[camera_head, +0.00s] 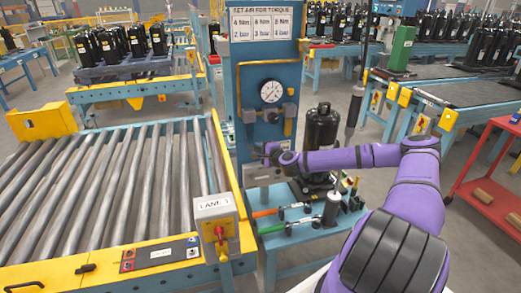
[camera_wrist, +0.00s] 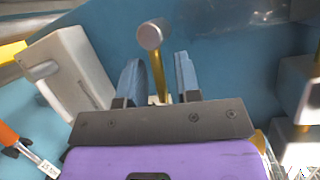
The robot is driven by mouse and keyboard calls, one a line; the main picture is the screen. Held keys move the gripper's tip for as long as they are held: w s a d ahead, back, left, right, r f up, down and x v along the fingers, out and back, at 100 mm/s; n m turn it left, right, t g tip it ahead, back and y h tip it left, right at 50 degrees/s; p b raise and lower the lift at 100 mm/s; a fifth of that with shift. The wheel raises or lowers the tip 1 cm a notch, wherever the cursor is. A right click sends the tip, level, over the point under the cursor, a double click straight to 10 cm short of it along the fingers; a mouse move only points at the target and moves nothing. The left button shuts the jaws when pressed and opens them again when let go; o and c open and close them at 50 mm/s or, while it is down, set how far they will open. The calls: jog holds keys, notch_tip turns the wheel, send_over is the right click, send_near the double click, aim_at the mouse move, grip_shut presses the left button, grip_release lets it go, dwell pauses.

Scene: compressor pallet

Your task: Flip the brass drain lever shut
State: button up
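The brass drain lever (camera_wrist: 158,75) shows in the wrist view as a thin brass stem with a silver round knob on its upper end. It stands between the two fingers of my gripper (camera_wrist: 158,80), which are apart, with a visible gap on each side of the stem. The knob reaches beyond the fingertips in the picture. In the head view my gripper (camera_head: 265,151) is close to the blue panel (camera_head: 245,80), below the pressure gauge (camera_head: 271,92). The lever cannot be made out there; the gripper seems to cover it. The lower end of the stem is hidden by the gripper body.
A pale grey box (camera_wrist: 70,70) is left of the fingers in the wrist view, and silver fittings (camera_wrist: 300,90) are at right. Below my arm, a blue bench (camera_head: 290,240) holds torque tools. A black compressor (camera_head: 321,128) stands right of the panel; a roller conveyor (camera_head: 110,180) lies left.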

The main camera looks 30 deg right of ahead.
grip_shut()
jog(key=shift+r, duration=0.1)
jog(key=shift+r+n+h, duration=0.15)
jog(key=shift+n+h, duration=0.15)
jog(key=shift+n, duration=0.3)
jog(key=shift+o, duration=0.9)
grip_release()
jog(key=shift+s, duration=0.1)
